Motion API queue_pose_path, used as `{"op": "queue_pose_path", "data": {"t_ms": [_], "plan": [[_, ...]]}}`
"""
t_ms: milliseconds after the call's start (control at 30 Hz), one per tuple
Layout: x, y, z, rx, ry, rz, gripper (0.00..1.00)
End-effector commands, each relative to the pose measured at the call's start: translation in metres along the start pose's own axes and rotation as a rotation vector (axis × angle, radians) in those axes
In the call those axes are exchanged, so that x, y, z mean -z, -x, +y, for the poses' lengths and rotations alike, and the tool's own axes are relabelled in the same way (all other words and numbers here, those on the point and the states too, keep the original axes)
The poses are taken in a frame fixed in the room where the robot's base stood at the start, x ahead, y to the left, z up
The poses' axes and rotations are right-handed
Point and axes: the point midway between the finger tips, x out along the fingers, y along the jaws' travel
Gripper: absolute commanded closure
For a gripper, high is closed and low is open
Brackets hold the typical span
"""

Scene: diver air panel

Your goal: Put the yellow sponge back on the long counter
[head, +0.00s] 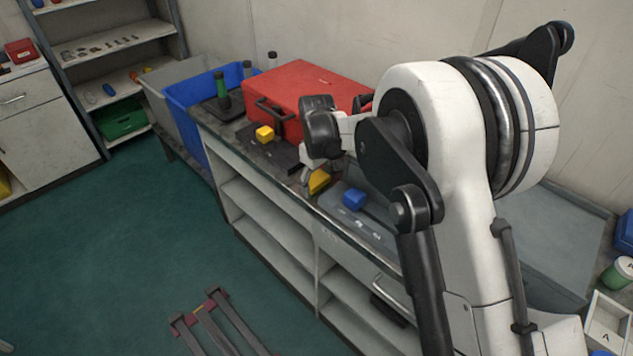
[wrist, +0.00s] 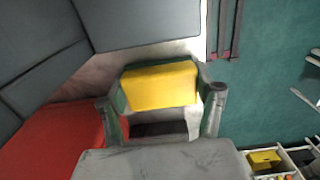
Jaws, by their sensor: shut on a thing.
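The yellow sponge (wrist: 160,85) is between the two fingers of my gripper (wrist: 162,102) in the wrist view, and the fingers are shut on it. In the head view the sponge (head: 319,181) shows below my wrist, at the front edge of the long counter (head: 262,167). My gripper (head: 308,172) is partly hidden there by my own arm. I cannot tell whether the sponge touches the counter top.
A red toolbox (head: 305,92) stands on the counter behind my gripper. A small yellow block (head: 265,134) lies left of it, and a blue block (head: 354,199) lies to the right.

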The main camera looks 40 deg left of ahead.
Motion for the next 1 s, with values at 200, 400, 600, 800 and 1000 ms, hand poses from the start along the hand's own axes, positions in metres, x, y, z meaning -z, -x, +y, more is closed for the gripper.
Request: {"op": "queue_pose_path", "data": {"t_ms": [200,400,600,800,1000], "plan": [[0.0,-0.003,0.0,0.0,0.0,0.0,0.23],[0.0,-0.003,0.0,0.0,0.0,0.0,0.17],[0.0,0.001,0.0,0.0,0.0,0.0,0.17],[0.0,0.027,0.0,0.0,0.0,0.0,0.17],[0.0,0.069,0.0,0.0,0.0,0.0,0.17]]}}
